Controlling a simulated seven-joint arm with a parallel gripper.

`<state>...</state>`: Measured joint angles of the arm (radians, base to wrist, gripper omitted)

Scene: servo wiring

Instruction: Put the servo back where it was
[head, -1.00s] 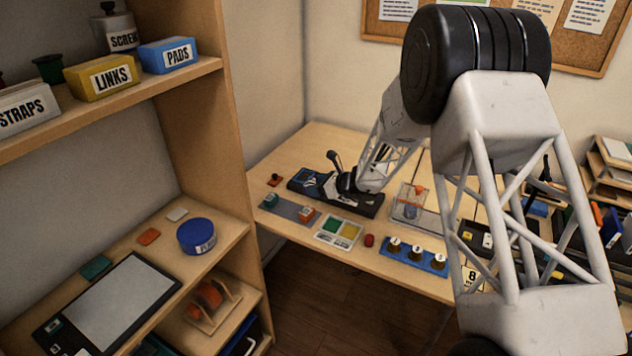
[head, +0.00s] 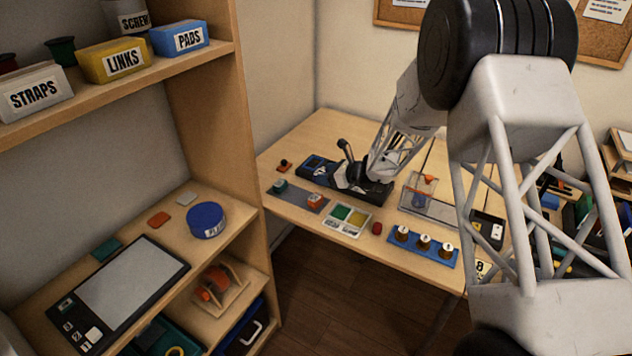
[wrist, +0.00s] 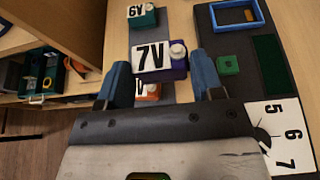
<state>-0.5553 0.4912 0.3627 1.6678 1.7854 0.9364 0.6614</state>
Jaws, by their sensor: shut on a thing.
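My gripper (wrist: 162,84) has blue fingers and is shut on a purple servo (wrist: 179,68) with a white "7V" label in the wrist view. The servo hides part of the grey strip (wrist: 181,25) beyond it. On that strip are a teal servo (wrist: 145,19) marked "6V" and an orange servo (wrist: 150,97), partly covered by the held one. In the head view the strip (head: 297,194) carries the teal servo (head: 279,186) at its left and the orange servo (head: 314,200) at its right. The held servo cannot be made out there.
A dark board (head: 313,170) with a blue frame and a 5-6-7 scale (wrist: 277,132) lies beside the strip. A tray with green and yellow squares (head: 346,219), a red piece (head: 377,228) and a blue rack (head: 421,246) stand nearby. A wooden shelf (head: 205,120) rises at left.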

